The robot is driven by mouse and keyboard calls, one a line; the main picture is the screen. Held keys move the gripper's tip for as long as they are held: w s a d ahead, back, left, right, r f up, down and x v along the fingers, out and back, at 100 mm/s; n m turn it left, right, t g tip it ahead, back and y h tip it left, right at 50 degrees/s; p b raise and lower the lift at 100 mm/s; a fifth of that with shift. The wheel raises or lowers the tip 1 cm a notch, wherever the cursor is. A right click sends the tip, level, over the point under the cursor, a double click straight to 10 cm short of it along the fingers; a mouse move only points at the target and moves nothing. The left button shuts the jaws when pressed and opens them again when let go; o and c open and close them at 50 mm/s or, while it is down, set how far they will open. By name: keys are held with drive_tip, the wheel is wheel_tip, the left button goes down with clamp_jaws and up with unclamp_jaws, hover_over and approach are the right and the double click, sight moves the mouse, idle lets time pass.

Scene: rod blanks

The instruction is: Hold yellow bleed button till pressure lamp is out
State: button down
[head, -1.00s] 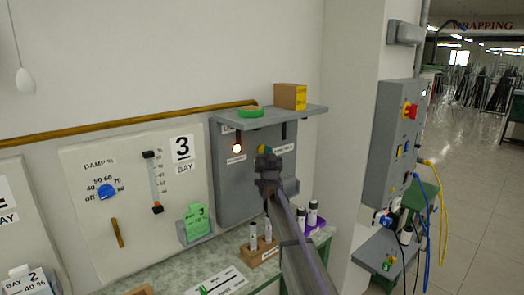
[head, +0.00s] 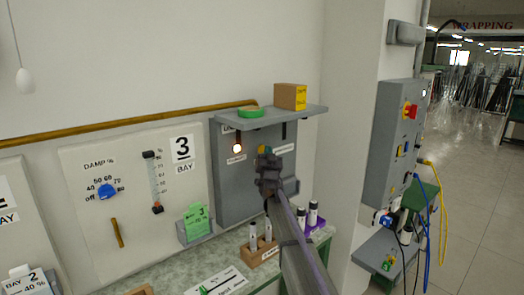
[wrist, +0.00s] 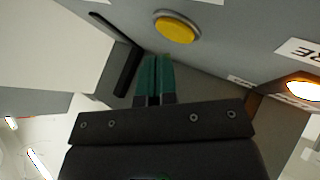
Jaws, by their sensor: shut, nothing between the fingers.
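The yellow bleed button (wrist: 176,29) is a round cap in a grey ring on the grey wall box (head: 228,185), clear in the wrist view. My gripper (wrist: 154,58) is shut and empty, its green fingertips just short of the button in the wrist picture. They look apart from it, though the depth gap is hard to judge. In the head view my gripper (head: 265,152) covers much of the button area. The pressure lamp (head: 238,148) is lit, left of my gripper. It also glows in the wrist view (wrist: 304,90).
A grey shelf (head: 300,113) juts out above the box, with a green tape roll (head: 250,112) and a cardboard box (head: 291,96) on it. Below, a wooden holder (head: 262,254) with bottles stands on the counter. A control cabinet (head: 392,150) is at the right.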

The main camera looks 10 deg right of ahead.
idle(0.4)
drive_tip(key=shift+w+a, duration=0.2)
drive_tip(key=shift+w, duration=0.2)
drive_tip(key=shift+w+a, duration=0.25)
drive_tip(key=shift+w, duration=0.05)
idle(2.9)
drive_tip(key=shift+s+d, duration=0.45)
drive_tip(key=shift+s, duration=0.2)
drive_tip(key=shift+s, duration=0.1)
drive_tip(key=s+d, duration=0.1)
drive_tip(key=s, duration=0.1)
drive_tip(key=s+d, duration=0.1)
drive_tip(key=s, duration=0.1)
drive_tip(key=shift+d, duration=0.35)
